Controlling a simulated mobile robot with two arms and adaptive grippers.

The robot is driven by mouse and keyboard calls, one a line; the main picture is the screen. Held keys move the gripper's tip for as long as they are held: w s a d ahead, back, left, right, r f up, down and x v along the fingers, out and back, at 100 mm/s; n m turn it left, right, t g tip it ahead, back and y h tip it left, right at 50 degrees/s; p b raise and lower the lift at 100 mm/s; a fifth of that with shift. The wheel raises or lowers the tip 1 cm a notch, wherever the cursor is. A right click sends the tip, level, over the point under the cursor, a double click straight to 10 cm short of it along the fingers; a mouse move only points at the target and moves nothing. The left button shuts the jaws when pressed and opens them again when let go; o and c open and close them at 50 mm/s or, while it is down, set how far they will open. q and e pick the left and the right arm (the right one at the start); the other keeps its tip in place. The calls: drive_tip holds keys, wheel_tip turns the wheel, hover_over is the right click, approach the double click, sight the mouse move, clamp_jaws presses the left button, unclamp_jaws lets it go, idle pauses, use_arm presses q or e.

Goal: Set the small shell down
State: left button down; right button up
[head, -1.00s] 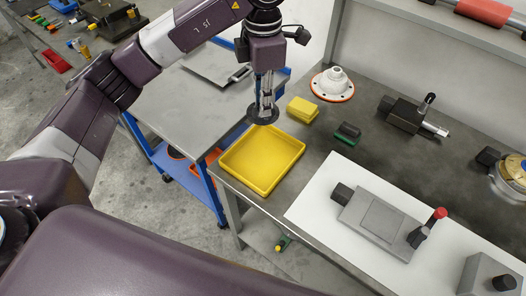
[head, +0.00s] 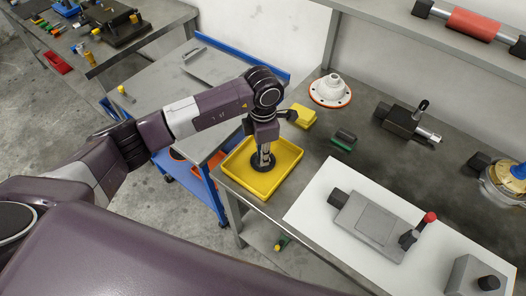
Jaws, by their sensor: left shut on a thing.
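The small shell (head: 262,166) is a dark, round, flanged piece. My left gripper (head: 264,152) points down and is shut on its upper part. The shell is within the outline of the yellow tray (head: 236,178), over its middle. I cannot tell whether its underside touches the tray floor. The gripper fingers hide part of the shell. My right gripper is not in view.
A yellow block (head: 302,116) stands behind the tray, and a white cone on an orange-rimmed disc (head: 331,89) is farther back. A dark and green block (head: 344,140) lies to the right. A white board (head: 315,215) carries a grey fixture (head: 368,226).

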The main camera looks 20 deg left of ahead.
use_arm(q)
drive_tip(key=shift+f, duration=0.2)
drive_tip(key=shift+f+b, duration=0.2)
drive_tip(key=shift+b, duration=0.1)
drive_tip(key=c, duration=1.8)
unclamp_jaws()
drive_tip(key=shift+r, duration=0.1)
drive_tip(key=shift+r, duration=0.1)
